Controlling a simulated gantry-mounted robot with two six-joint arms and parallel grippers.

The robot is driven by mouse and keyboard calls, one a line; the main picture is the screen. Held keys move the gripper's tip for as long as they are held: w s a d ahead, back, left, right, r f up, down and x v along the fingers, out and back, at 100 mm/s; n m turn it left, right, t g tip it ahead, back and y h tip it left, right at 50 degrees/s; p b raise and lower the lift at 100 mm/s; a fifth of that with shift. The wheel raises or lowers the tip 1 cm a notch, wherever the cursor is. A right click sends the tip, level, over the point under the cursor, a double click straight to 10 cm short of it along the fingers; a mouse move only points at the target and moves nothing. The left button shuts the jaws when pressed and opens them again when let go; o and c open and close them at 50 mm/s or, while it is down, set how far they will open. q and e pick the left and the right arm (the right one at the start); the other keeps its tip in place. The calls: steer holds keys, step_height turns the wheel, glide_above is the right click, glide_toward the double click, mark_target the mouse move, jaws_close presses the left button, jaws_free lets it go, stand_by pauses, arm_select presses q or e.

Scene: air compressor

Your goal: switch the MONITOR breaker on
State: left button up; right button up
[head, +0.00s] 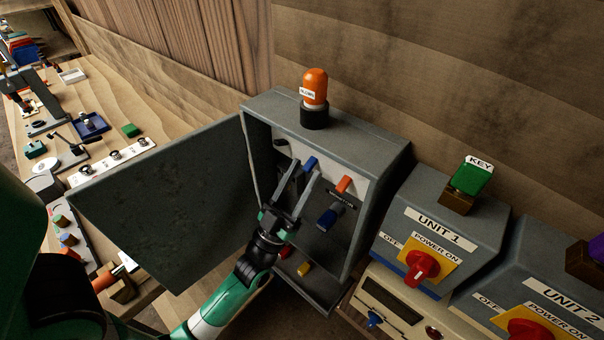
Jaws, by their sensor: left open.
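The grey breaker box (375,155) stands open against the wooden wall, with its door (165,205) swung out to the left. Inside, a white panel carries several coloured levers: a blue one (310,163) at the top, an orange one (344,184) to its right, a dark blue one (327,218) lower down and a yellow one (304,268) near the bottom. A small label (342,199) sits under the orange lever; I cannot read it surely. My left gripper (297,180) is open inside the box, its fingertips just below the top blue lever. Contact cannot be told. My right gripper is not in view.
An orange lamp (315,88) tops the box. The UNIT 1 box (440,235) with a red knob and the UNIT 2 box (545,290) stand to the right. A cluttered wooden bench (160,95) lies at the left. The open door borders my arm's left side.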

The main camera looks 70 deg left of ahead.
arm_select(q)
jaws_close()
stand_by(0.3)
steer(key=shift+s+r+g+h+p, duration=0.1)
steer(key=shift+r+g+h+p, duration=1.1)
steer(key=shift+p, duration=4.65)
steer(key=shift+r+g+h+p, duration=0.35)
steer(key=shift+g+p, duration=1.5)
steer(key=shift+p, duration=4.05)
steer(key=shift+s+r+g+h+p, duration=0.1)
steer(key=shift+r+g+h+p, duration=1.1)
steer(key=shift+p, duration=4.65)
steer(key=shift+d+f+g+y, duration=0.1)
steer(key=shift+f+g+y, duration=0.2)
steer(key=shift+f, duration=0.3)
